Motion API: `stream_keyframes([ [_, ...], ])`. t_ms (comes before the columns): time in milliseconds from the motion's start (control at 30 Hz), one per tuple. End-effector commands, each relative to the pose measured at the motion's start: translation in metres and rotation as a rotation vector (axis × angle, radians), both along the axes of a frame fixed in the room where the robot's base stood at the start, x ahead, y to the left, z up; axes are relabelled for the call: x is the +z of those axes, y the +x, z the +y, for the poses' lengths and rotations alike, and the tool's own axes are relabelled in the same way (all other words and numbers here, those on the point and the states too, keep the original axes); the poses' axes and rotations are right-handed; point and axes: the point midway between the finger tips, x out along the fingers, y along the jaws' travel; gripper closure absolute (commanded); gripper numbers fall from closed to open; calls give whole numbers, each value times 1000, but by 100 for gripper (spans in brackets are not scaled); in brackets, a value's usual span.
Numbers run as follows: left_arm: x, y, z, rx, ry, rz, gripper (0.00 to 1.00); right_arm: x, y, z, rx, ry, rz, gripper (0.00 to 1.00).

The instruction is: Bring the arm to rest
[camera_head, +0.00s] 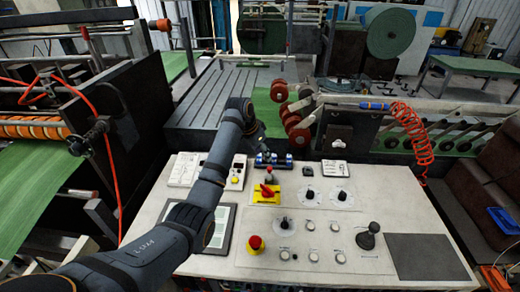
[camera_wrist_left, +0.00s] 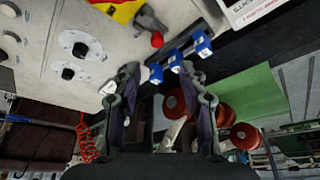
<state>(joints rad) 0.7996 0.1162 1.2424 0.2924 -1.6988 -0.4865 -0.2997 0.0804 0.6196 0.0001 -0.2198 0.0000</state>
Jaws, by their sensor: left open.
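My left arm (camera_head: 200,195) comes in from the lower left of the head view and reaches across the pale control console (camera_head: 185,262). My left gripper (camera_head: 262,147) is at the console's far edge, partly hidden behind my wrist. In the left wrist view my left gripper (camera_wrist_left: 157,72) has its two dark fingers apart, with nothing held between them. A row of small blue-and-white blocks (camera_wrist_left: 202,43) lies just beyond the fingertips. The same blue row shows in the head view (camera_head: 273,161). I cannot tell whether a finger touches it. My right gripper is not in view.
A red switch on a yellow plate (camera_head: 266,194), a red stop button (camera_head: 255,243), dials (camera_head: 310,195) and a black joystick (camera_head: 368,236) stand up from the console. A coiled red hose (camera_head: 412,135) and dark red rollers (camera_head: 297,125) are behind. A dark machine (camera_head: 120,110) stands left.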

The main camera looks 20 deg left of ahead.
Motion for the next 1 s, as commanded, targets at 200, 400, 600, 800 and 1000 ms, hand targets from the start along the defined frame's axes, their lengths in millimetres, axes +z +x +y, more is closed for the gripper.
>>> stream_keyframes([
  [200, 24, -9, 5, 0, 0, 0, 58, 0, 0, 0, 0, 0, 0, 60],
  [400, 27, -10, 6, 0, 0, 1, 58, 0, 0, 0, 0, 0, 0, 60],
  [600, 27, -10, 6, 0, 0, 1, 58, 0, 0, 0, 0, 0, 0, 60],
  [800, 46, -9, 6, 0, 0, 0, 58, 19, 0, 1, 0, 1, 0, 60],
  [1000, 88, -10, 6, 0, 0, 1, 58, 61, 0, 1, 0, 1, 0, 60],
])
